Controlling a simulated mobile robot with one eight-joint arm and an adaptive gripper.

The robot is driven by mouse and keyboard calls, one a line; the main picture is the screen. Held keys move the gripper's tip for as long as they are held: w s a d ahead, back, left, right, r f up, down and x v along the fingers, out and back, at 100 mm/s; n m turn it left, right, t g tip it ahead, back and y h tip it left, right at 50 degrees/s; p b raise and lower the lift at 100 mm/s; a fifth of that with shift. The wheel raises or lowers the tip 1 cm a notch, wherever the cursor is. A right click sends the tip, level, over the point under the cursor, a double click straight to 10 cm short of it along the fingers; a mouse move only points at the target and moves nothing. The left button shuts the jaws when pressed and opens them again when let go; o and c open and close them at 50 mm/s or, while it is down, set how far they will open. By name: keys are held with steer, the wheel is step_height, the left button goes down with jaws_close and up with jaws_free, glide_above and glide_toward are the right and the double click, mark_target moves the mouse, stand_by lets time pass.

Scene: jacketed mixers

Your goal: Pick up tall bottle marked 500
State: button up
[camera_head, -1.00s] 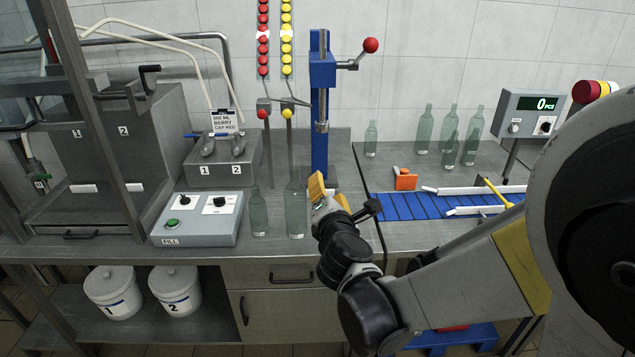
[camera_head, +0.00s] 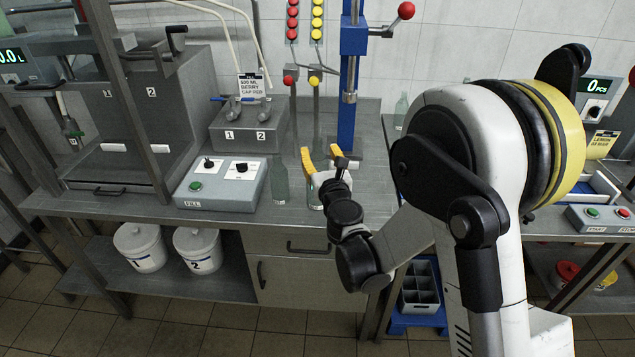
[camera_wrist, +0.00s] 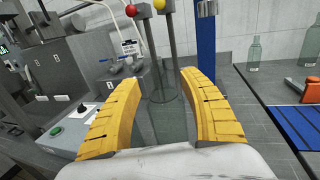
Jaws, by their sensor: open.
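The tall clear green-tinted glass bottle (camera_head: 314,198) stands upright on the steel counter, partly hidden by my gripper in the head view. In the wrist view the tall bottle (camera_wrist: 168,112) shows faintly between the two fingers. Its marking is not readable. My gripper (camera_head: 321,157) is open, with yellow fingers spread on either side of the bottle's line. In the wrist view the gripper (camera_wrist: 160,80) holds nothing, and I cannot tell whether a finger touches the glass. A shorter bottle (camera_head: 280,180) stands upright just to the left.
A fill control box (camera_head: 222,184) lies left of the bottles. A grey block numbered 1 and 2 (camera_head: 240,135) and a blue capping post (camera_head: 347,100) stand behind. The blue conveyor (camera_wrist: 296,122) and another bottle (camera_wrist: 254,54) are to the right.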

mark_target(318, 149)
steer(key=x, duration=0.3)
steer(key=shift+w+f, duration=0.1)
steer(key=shift+w, duration=0.05)
jaws_close()
